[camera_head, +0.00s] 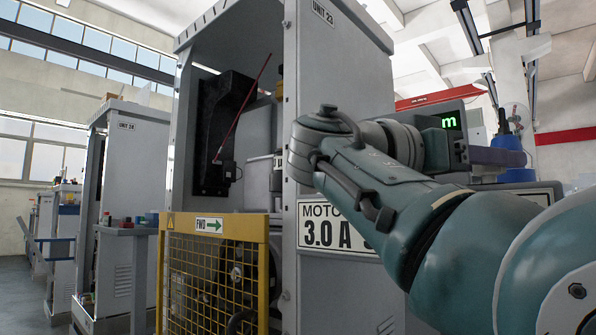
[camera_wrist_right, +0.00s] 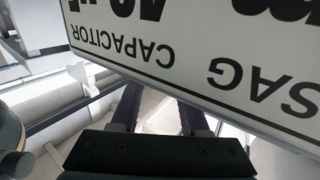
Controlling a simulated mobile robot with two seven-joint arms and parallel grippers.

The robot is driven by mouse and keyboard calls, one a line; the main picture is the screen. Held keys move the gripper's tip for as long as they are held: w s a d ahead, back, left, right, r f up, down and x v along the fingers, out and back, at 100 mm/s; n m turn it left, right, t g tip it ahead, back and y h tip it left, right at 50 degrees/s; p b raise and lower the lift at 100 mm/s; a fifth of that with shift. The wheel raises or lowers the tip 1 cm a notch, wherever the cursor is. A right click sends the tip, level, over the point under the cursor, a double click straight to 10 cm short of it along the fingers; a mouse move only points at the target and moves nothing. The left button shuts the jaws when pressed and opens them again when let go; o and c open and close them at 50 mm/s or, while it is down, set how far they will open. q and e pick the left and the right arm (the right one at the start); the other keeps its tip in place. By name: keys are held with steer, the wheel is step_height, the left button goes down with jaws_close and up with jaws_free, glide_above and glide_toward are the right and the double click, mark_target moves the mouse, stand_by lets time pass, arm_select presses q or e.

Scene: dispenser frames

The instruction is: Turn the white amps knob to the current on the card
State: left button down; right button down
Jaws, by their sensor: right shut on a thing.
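The card, a white plate (camera_head: 313,233) on the front of the Unit 23 cabinet, reads MOTOR and 3.0 A; my right arm covers its right part. My right gripper (camera_head: 515,158) points right, beyond the wrist with the green m display. In the right wrist view its dark fingers (camera_wrist_right: 160,112) run under a white plate that covers their tips. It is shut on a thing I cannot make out. I cannot identify the white amps knob in either view. My left gripper is out of view.
The wrist-view plate (camera_wrist_right: 215,65) reads CAPACITOR and SAG upside down, close above my right fingers. The Unit 23 cabinet (camera_head: 340,50) stands behind my arm. A yellow mesh guard (camera_head: 215,270) stands before its open bay. A blue container (camera_head: 508,140) stands at the right.

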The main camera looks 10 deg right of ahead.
steer(key=shift+d+f, duration=0.1)
steer(key=shift+f, duration=0.05)
stand_by(0.3)
steer(key=shift+c, duration=2.1)
jaws_free()
